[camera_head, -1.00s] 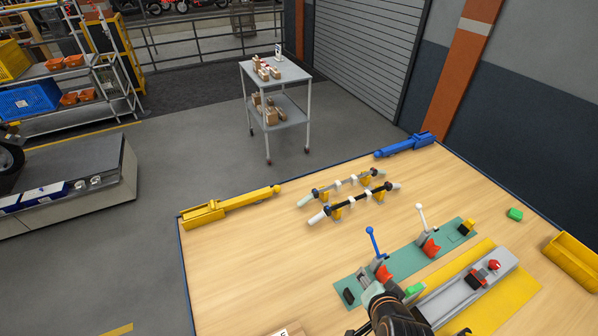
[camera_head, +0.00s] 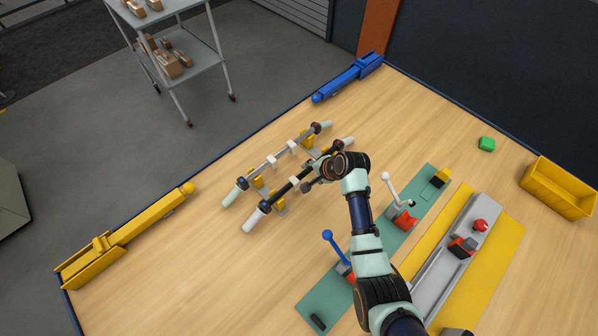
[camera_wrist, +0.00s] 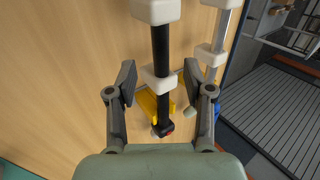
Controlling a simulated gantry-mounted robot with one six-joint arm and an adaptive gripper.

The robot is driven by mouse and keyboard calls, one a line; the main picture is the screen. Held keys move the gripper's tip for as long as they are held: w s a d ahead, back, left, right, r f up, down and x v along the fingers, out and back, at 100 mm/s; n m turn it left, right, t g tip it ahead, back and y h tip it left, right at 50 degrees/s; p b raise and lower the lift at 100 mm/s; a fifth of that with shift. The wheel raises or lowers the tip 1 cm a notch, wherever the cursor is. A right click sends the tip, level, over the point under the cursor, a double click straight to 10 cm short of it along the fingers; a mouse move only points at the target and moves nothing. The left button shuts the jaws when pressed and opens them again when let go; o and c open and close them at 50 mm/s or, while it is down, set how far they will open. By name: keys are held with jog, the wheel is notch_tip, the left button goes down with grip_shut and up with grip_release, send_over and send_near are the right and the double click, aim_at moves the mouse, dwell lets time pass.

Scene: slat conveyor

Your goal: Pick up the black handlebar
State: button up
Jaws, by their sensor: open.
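The black handlebar (camera_head: 287,190) rests across yellow supports on the wooden table, with white fittings along it. In the head view my arm reaches over its right part and hides some of it. In the wrist view the black handlebar (camera_wrist: 161,45) runs up the picture between the two fingers of my gripper (camera_wrist: 160,78). A white fitting on it sits between the fingertips. The fingers are spread, one on each side of the bar, with gaps. I cannot tell the height left to the bar. My gripper (camera_head: 316,180) is partly hidden behind my wrist in the head view.
A silver handlebar (camera_head: 262,168) lies parallel just behind the black one. Toggle clamps with a white handle (camera_head: 390,190) and a blue handle (camera_head: 336,248) stand on a green strip in front.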

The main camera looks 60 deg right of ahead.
aim_at(306, 173)
jog(key=b+x, duration=0.2)
jog(key=x, duration=0.4)
jog(key=shift+w+f, duration=0.1)
grip_shut()
